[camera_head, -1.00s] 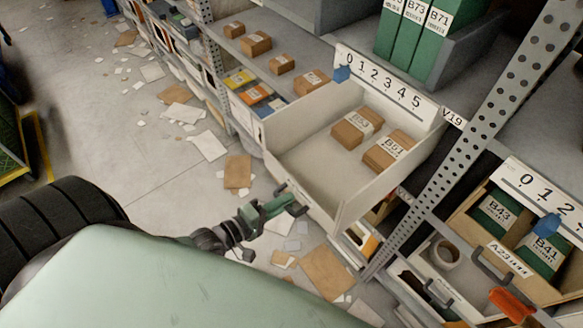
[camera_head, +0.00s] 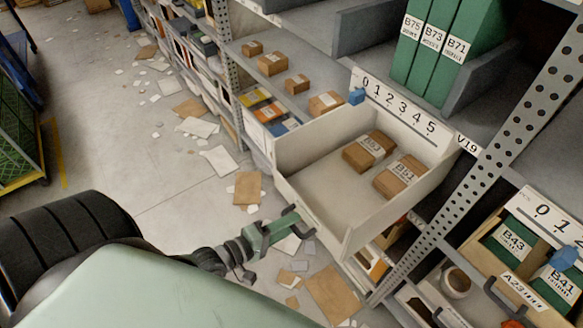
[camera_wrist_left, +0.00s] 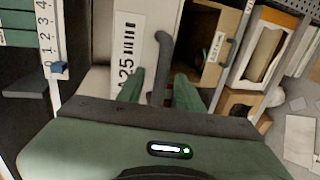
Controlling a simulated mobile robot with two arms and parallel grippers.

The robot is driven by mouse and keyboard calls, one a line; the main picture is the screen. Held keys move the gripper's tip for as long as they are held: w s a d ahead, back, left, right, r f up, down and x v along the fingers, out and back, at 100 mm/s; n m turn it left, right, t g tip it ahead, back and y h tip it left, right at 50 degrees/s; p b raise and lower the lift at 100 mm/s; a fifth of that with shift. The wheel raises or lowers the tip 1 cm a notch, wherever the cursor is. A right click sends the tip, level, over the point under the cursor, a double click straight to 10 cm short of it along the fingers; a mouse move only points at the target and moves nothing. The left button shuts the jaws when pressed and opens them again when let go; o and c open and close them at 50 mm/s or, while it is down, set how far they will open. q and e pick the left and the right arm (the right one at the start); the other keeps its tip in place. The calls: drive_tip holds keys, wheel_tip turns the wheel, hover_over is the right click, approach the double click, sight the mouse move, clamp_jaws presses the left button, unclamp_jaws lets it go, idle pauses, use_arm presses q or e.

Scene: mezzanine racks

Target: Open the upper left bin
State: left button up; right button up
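The upper left bin (camera_head: 355,217) is a pale drawer pulled well out of the rack, with its inside showing. Two brown boxes, B53 (camera_head: 369,151) and B51 (camera_head: 402,176), lie in it towards the back. Its dark handle (camera_wrist_left: 160,60) on the front shows in the left wrist view beside a label starting A25. My left gripper (camera_head: 292,220) is at the bin's front. In the left wrist view its two green fingers (camera_wrist_left: 160,90) stand on either side of the handle, with a narrow gap each side. My right gripper is not in view.
A number strip (camera_head: 400,108) with a blue marker (camera_head: 356,96) runs above the bin. A perforated post (camera_head: 478,160) stands to the right; beyond it is a lower bin with green boxes (camera_head: 512,238). Paper and cardboard (camera_head: 247,188) litter the floor on the left.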

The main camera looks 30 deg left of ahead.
use_arm(q)
drive_tip(key=v, duration=0.7)
drive_tip(key=shift+b, duration=0.45)
drive_tip(key=shift+f, duration=0.1)
